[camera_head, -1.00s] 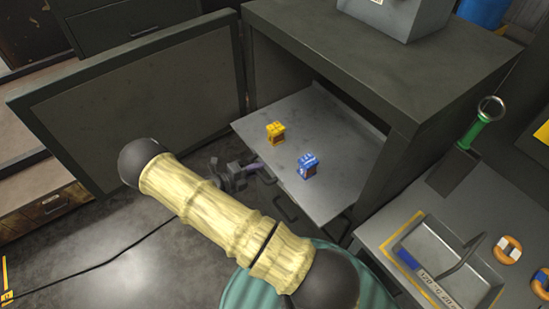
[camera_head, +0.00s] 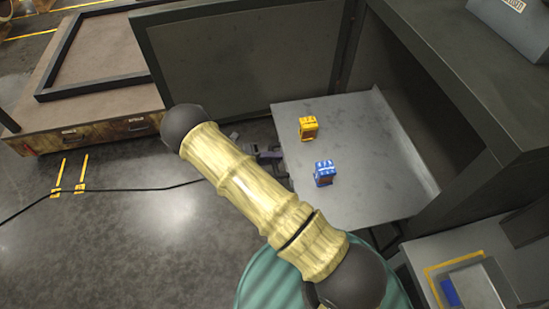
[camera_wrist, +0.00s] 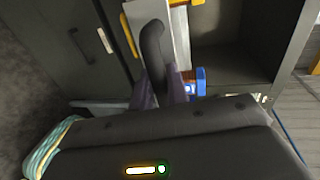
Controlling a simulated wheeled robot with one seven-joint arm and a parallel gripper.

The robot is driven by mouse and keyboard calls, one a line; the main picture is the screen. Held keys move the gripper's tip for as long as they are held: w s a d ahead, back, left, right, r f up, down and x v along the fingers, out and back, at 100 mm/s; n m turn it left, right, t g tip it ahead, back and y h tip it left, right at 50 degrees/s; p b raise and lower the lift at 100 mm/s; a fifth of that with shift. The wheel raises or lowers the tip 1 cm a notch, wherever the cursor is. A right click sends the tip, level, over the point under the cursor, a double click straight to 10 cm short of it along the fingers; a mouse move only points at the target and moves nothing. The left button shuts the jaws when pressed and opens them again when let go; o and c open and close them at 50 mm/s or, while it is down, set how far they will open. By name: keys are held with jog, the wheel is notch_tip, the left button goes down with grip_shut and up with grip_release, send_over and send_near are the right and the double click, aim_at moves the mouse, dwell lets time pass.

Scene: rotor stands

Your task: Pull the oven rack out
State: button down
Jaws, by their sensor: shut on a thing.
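The oven rack (camera_head: 375,160) is a flat grey metal sheet with a raised back lip, standing well out of the dark oven (camera_head: 430,85) in the head view. A yellow block (camera_head: 308,128) and a blue block (camera_head: 324,173) stand upright on it. My gripper (camera_head: 268,154) is at the rack's outer edge, partly hidden behind my arm. In the wrist view my gripper (camera_wrist: 160,88) has its purple fingers shut on a dark curved handle (camera_wrist: 154,42) of the rack. The blue block (camera_wrist: 200,80) shows just beyond the fingers.
The oven door (camera_head: 245,60) stands open on the left side of the opening. A side table with a tray (camera_head: 470,287) is at lower right. A wooden cabinet (camera_head: 100,75) stands at upper left. The floor at left is open, crossed by a black cable (camera_head: 120,190).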

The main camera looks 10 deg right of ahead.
jog(key=shift+s+a+f, duration=0.1)
jog(key=shift+a, duration=0.1)
jog(key=c, duration=1.4)
grip_release()
jog(key=b+v, duration=0.4)
jog(key=v, duration=1.3)
jog(key=shift+a, duration=0.25)
jog(key=shift+d, duration=0.1)
